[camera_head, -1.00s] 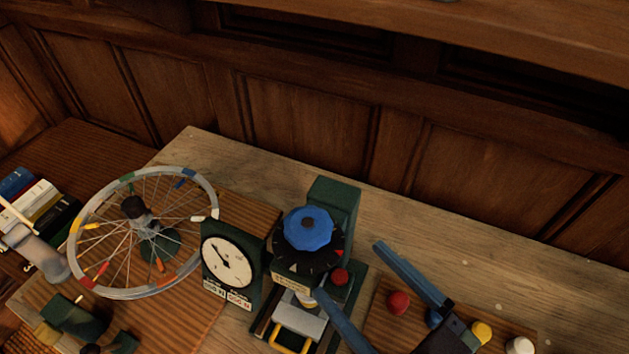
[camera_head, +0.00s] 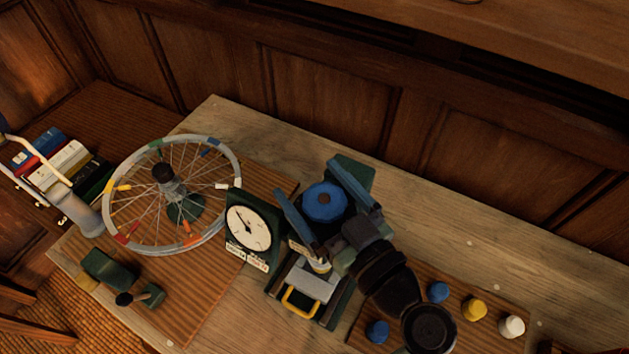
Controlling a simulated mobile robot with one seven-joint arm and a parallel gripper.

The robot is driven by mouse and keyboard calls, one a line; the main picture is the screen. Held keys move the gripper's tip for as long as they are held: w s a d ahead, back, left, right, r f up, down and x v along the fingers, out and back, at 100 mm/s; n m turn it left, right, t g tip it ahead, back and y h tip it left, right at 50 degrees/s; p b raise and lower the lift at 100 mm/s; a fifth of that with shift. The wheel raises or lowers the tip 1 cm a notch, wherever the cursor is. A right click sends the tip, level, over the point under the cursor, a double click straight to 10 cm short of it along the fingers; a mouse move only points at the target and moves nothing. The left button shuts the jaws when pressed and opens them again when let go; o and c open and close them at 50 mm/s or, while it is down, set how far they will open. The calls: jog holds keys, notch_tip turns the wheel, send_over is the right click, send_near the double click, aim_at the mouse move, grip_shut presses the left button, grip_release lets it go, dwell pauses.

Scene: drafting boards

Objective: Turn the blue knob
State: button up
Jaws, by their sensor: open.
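The blue knob (camera_head: 324,202) is a round, faceted dial on top of a dark green device (camera_head: 355,173) on the wooden bench. My gripper (camera_head: 304,178) is open, with one blue finger to the left of the knob and the other to its right. The knob shows between the two fingers. Whether either finger touches it I cannot tell. The fingers and wrist hide most of the black dial ring under the knob and part of the device.
A white-faced gauge (camera_head: 249,227) stands close left of the device. A spoked wheel (camera_head: 133,236) is further left. A yellow handle (camera_head: 300,303) is at the device's front. A board at right holds blue, yellow (camera_head: 474,309) and white (camera_head: 512,326) pegs.

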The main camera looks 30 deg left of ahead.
jog(key=c, duration=1.2)
jog(key=shift+c, duration=0.2)
jog(key=shift+d+m+t+h+b, duration=0.1)
jog(key=shift+m+t+h+b, duration=0.2)
jog(key=shift+t+b, duration=0.1)
jog(key=shift+w+d+m+t+h+b, duration=0.15)
jog(key=shift+m+t+h+b, duration=0.45)
jog(key=shift+m+t+h, duration=0.5)
jog(key=m+t+h, duration=0.1)
jog(key=m+t+h+p, duration=0.1)
jog(key=t, duration=0.1)
jog(key=shift+w+d+r+h, duration=0.1)
jog(key=shift+w+r+h, duration=0.1)
jog(key=shift+h, duration=0.1)
jog(key=m+h+p, duration=0.1)
jog(key=m+t+h+p, duration=0.1)
jog(key=p, duration=0.1)
jog(key=m+h+p, duration=0.1)
jog(key=shift+w+d+r+t+h+p, duration=0.1)
jog(key=shift+d+r+t+h+p, duration=0.1)
jog(key=shift+d+t+h+p, duration=0.15)
jog(key=m+t+h+p, duration=0.1)
jog(key=p, duration=0.1)
jog(key=shift+w+f+h+p, duration=0.1)
jog(key=shift+h+p, duration=0.25)
jog(key=shift+p, duration=0.35)
jog(key=shift+d+f+m+h+p, duration=0.1)
jog(key=shift+f+m+h+p, duration=0.1)
jog(key=shift+m+h+p, duration=0.25)
